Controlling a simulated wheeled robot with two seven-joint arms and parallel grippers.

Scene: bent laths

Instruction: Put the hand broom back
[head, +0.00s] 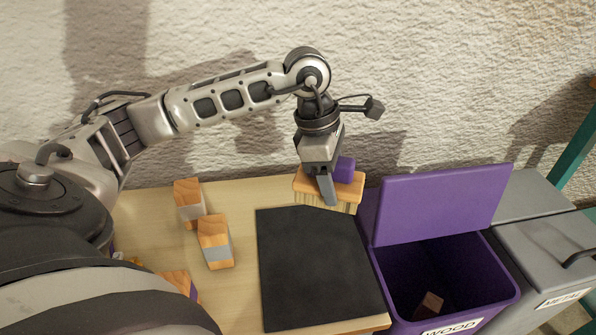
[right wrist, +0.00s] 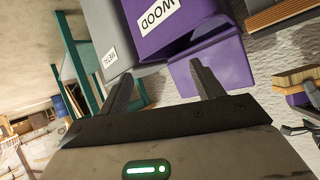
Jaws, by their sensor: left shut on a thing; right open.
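The hand broom has a wooden block (head: 345,194) with pale bristles below and a purple grip (head: 345,169) on top. It is at the back of the table near the wall, just behind the dark mat. My left gripper (head: 327,188) points down and is shut on the broom, hiding part of it. I cannot tell whether the bristles touch the table. The broom also shows at the right edge of the right wrist view (right wrist: 297,77). My right gripper (right wrist: 165,88) is open, with nothing between its fingers.
A dark mat (head: 315,268) covers the table's (head: 147,218) right part. Two wooden blocks with grey bands (head: 190,204) (head: 215,242) stand left of it. The purple WOOD bin (head: 440,212) has its lid up and a wood piece (head: 430,305) inside. A grey METAL bin (head: 545,250) is beside it.

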